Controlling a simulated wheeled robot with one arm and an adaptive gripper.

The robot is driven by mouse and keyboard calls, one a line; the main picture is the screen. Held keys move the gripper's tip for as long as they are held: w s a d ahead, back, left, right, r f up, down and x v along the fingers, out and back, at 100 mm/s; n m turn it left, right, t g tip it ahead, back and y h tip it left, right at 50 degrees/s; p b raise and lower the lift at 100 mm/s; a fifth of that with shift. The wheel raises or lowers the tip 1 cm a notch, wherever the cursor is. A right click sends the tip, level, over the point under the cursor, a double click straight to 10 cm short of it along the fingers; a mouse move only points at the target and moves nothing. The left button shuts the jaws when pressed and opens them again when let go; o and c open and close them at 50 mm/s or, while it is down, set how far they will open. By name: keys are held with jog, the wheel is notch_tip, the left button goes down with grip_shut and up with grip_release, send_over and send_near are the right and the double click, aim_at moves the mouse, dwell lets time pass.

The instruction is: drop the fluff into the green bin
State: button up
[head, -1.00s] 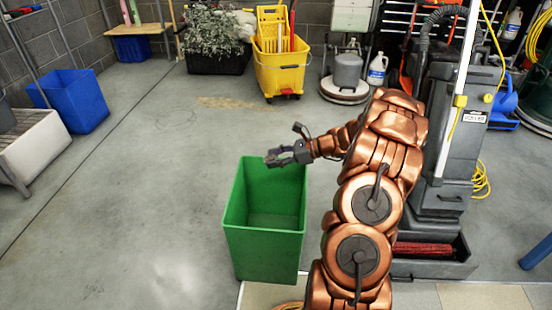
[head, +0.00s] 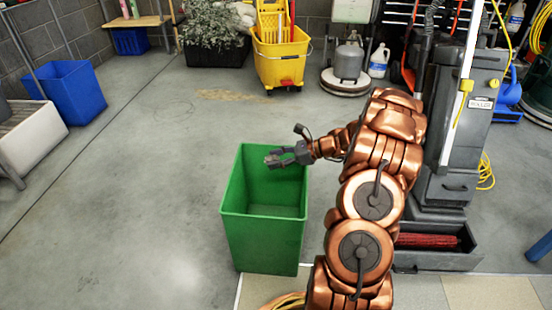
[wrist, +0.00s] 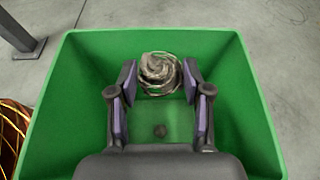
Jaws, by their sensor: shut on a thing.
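The green bin (head: 262,242) stands open on the floor in front of me. My gripper (head: 272,159) reaches in from the right over the bin's opening in the head view. In the wrist view, my gripper (wrist: 160,80) is shut on the fluff (wrist: 160,72), a grey-brown swirled tuft held between the fingertips. The green bin's walls (wrist: 75,90) surround it on all sides in that view. The fluff is too small to make out clearly in the head view. A small dark spot shows on the bin's floor below the gripper; I cannot tell what it is.
A grey floor machine (head: 455,150) stands to the right of my arm. A yellow mop bucket (head: 280,65) and a planter (head: 215,55) stand at the back. A blue bin (head: 75,92) is at the far left. The floor left of the green bin is clear.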

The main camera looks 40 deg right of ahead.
jog(key=o, duration=0.8)
jog(key=v, duration=1.2)
jog(key=shift+r, duration=0.1)
jog(key=shift+w, duration=0.1)
